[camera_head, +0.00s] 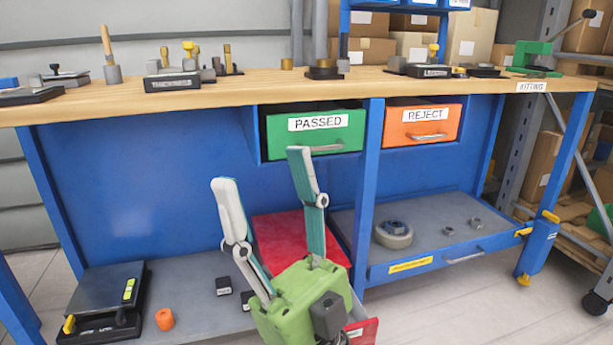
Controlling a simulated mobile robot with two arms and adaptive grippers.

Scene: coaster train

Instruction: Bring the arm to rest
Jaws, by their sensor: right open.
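My right gripper (262,172) shows at the bottom centre, with a green body and two long pale and teal fingers pointing up. Its fingers are spread apart and nothing is between them. It is in front of the workbench, below the green PASSED drawer (345,141) in the picture. The gripper hides part of a red surface behind it. My left gripper is not in view.
The workbench (235,93) holds several tools and fixtures. An orange REJECT drawer (395,131) is right of the PASSED drawer. The lower shelf bears a black scale (100,290), an orange cylinder (165,320) and a grey roll (393,238). Floor shows at right.

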